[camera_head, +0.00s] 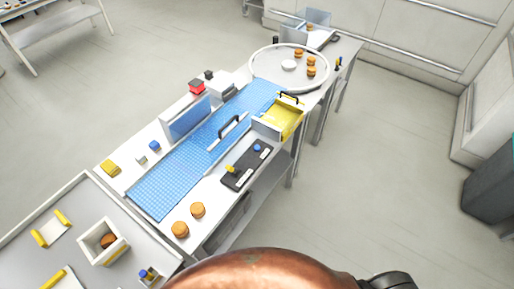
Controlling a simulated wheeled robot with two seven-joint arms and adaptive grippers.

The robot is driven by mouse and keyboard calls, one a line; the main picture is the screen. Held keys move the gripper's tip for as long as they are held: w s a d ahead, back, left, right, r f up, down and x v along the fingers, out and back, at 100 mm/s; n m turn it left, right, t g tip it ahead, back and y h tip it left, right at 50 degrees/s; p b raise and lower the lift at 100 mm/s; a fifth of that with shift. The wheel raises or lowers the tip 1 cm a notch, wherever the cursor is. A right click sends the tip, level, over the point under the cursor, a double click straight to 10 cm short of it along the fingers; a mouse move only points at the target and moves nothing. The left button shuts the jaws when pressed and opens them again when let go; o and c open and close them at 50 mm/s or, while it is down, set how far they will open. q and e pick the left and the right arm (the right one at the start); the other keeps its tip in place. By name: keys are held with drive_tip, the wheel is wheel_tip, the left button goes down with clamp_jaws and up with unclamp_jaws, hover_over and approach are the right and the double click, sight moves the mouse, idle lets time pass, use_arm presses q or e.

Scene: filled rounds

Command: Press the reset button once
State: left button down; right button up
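A black control panel (246,165) lies on the white bench in front of the blue conveyor. It carries a blue button (257,148) toward its far end and a yellow control (231,169) at its near end, with small white labels too small to read. A red-topped box (197,87) stands on the far left side of the conveyor. I cannot tell from lettering which control is the reset button. Neither of my grippers shows in this view, and nothing touches the panel.
The blue conveyor (160,190) runs diagonally to a round turntable (262,72) holding several brown rounds. A yellow tray (283,116) sits beside the belt. Two brown rounds (180,229) lie near the bench's front end. A grey table (70,217) stands lower left. Floor right of the bench is clear.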

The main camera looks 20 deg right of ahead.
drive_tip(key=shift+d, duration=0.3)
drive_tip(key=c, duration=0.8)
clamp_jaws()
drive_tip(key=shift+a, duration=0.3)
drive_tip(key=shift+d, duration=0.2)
